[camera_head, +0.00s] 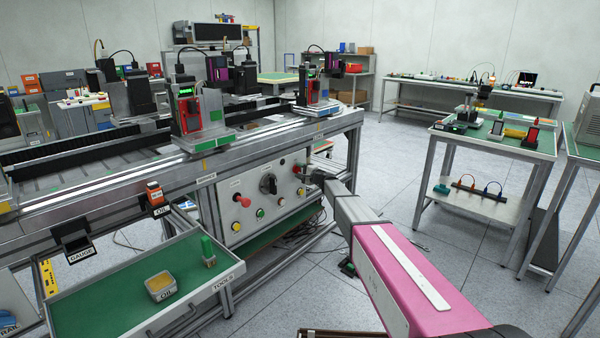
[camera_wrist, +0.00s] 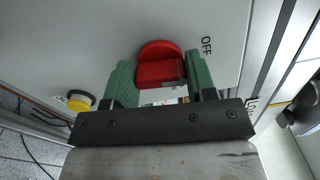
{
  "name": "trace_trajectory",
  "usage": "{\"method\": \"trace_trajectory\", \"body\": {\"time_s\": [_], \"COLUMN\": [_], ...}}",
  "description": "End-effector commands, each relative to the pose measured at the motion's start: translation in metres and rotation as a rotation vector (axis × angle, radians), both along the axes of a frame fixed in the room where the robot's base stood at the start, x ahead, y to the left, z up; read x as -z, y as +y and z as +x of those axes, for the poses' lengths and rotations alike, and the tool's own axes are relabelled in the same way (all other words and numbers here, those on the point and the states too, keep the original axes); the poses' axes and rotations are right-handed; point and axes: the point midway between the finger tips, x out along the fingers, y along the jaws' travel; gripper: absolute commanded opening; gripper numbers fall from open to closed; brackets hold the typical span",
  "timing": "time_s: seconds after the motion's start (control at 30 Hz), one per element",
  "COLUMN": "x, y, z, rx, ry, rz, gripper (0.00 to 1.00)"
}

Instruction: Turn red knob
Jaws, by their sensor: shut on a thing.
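The red knob (camera_wrist: 160,52) sits on a grey panel, with an "OFF" label to its right in the wrist view. My gripper (camera_wrist: 162,82) has its two green fingers on either side of the knob and is shut on it. The lower part of the knob is partly hidden by the gripper. In the head view, my gripper (camera_head: 306,174) is at the right end of the grey control panel (camera_head: 225,190) under the bench. Only a little red of the knob shows there.
A yellow button (camera_wrist: 79,102) is left of my gripper in the wrist view. The panel also carries a red button (camera_head: 242,201) and a black rotary switch (camera_head: 268,184). A green-topped tool tray (camera_head: 125,300) juts out at the lower left. Loose cables lie on the floor.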

Motion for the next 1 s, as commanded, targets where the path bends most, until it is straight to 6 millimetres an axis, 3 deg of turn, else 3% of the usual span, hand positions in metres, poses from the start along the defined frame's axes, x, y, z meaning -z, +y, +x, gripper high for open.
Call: {"method": "trace_trajectory", "body": {"time_s": [0.4,0.9,0.93,1.0], "x": [0.0015,0.0018,0.0018,0.0017], "y": [-0.0004,-0.0005,-0.0005,-0.0005], "z": [-0.0013,-0.0014,-0.0015,-0.0014], "rx": [0.000,0.000,0.000,0.000], "ry": [-0.129,-0.145,-0.145,-0.145], "rz": [-0.102,-0.115,-0.115,-0.115], "gripper": [0.27,0.27,0.54,0.77]}}
